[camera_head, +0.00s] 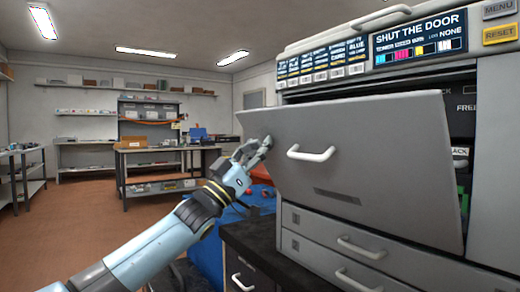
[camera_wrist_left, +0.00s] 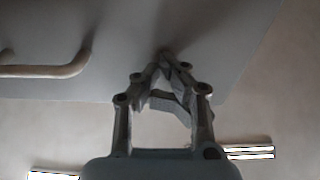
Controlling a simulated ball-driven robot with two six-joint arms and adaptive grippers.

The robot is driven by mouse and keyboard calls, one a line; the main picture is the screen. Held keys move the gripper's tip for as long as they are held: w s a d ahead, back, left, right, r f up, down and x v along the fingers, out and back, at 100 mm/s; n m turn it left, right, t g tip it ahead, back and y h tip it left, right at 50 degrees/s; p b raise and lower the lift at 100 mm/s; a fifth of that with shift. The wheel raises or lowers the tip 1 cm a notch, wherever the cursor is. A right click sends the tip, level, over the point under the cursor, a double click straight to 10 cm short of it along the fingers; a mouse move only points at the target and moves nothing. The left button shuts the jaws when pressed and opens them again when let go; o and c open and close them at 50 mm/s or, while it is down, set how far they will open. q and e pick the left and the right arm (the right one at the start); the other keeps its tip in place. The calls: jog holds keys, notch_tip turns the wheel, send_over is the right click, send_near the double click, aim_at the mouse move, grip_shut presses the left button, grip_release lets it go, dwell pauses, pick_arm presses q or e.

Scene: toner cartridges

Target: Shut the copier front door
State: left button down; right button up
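The grey copier front door (camera_head: 370,150) stands partly open, tilted outward, with a gap at its right side. Its white handle (camera_head: 311,154) is on its outer face, and the handle also shows in the left wrist view (camera_wrist_left: 50,68). My left gripper (camera_head: 266,142) is at the left part of the door's outer face, left of the handle. In the left wrist view my left gripper's fingertips (camera_wrist_left: 164,56) meet, with nothing seen between them, against or very near the door panel (camera_wrist_left: 200,35). I cannot tell whether they touch it. My right gripper is not in view.
The copier's display (camera_head: 420,38) reads "SHUT THE DOOR". Drawers (camera_head: 330,250) with handles lie below the door. A dark counter (camera_head: 255,240) and a blue object (camera_head: 207,240) stand near my left arm. A workbench (camera_head: 150,155) and shelves are farther back.

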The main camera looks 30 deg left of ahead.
aim_at(264, 126)
pick_arm(q)
jog(key=x, duration=0.4)
jog(key=p+x, duration=0.1)
jog(key=x, duration=0.1)
jog(key=shift+w+d+f, duration=0.15)
jog(key=shift+w+f, duration=0.15)
jog(key=shift+f, duration=0.15)
jog(key=shift+w+d, duration=0.9)
jog(key=shift+w, duration=1.25)
jog(key=s+a+p, duration=0.1)
jog(key=s, duration=0.2)
jog(key=s+a+p, duration=0.1)
jog(key=s+p, duration=0.1)
jog(key=s, duration=0.1)
jog(key=s+a+r+p, duration=0.1)
jog(key=s+p, duration=0.1)
jog(key=s, duration=0.1)
jog(key=shift+a, duration=0.4)
jog(key=shift+s, duration=0.2)
jog(key=shift+f, duration=0.1)
